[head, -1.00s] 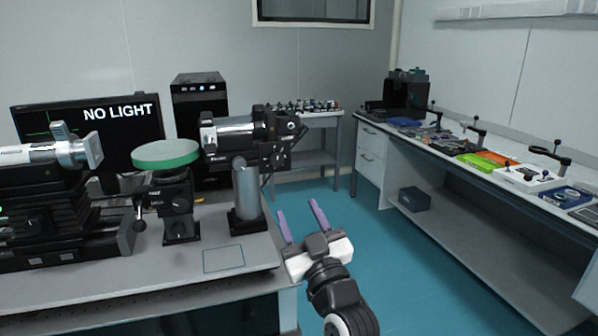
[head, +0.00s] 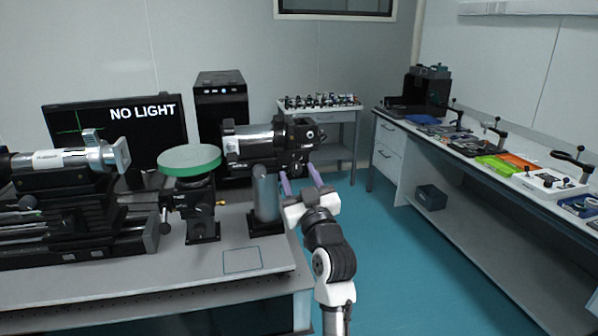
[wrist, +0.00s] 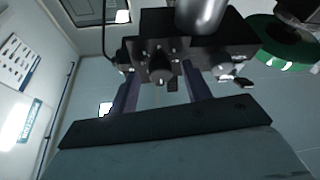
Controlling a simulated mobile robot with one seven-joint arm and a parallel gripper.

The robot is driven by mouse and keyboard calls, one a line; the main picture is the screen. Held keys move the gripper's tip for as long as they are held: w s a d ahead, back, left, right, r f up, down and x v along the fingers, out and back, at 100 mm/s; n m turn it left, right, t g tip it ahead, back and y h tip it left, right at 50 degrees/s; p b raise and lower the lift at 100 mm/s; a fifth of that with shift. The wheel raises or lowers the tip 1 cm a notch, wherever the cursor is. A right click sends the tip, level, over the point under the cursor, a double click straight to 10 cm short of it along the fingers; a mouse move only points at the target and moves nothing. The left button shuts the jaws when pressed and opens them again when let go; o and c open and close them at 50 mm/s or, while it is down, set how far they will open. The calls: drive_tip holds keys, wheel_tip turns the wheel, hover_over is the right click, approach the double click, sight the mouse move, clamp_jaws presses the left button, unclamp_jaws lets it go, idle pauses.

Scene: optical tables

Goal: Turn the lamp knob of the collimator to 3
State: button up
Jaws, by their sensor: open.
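The collimator (head: 255,142) is a black and silver tube on a grey post (head: 265,195) at the right end of the optical table. Its black rear block carries small knobs. In the wrist view the block (wrist: 205,52) appears beyond my fingers, with a dark round knob (wrist: 160,72) between them. I cannot tell which knob is the lamp knob or read its setting. My gripper (head: 300,180), with purple fingers, is open and empty just below and in front of the rear block. It also shows in the wrist view (wrist: 160,95). Any contact is unclear.
A green-rimmed round stage (head: 190,160) stands left of the collimator. A monitor (head: 115,135) behind reads "NO LIGHT". A bench with tools (head: 500,205) runs along the right wall. The floor between is clear.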

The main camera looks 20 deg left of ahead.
drive_tip(key=shift+w+a, duration=0.15)
drive_tip(key=shift+c, duration=0.2)
drive_tip(key=c, duration=1)
drive_tip(key=shift+o, duration=0.2)
drive_tip(key=shift+r, duration=0.1)
drive_tip(key=shift+m+p, duration=0.4)
drive_tip(key=shift+p, duration=0.1)
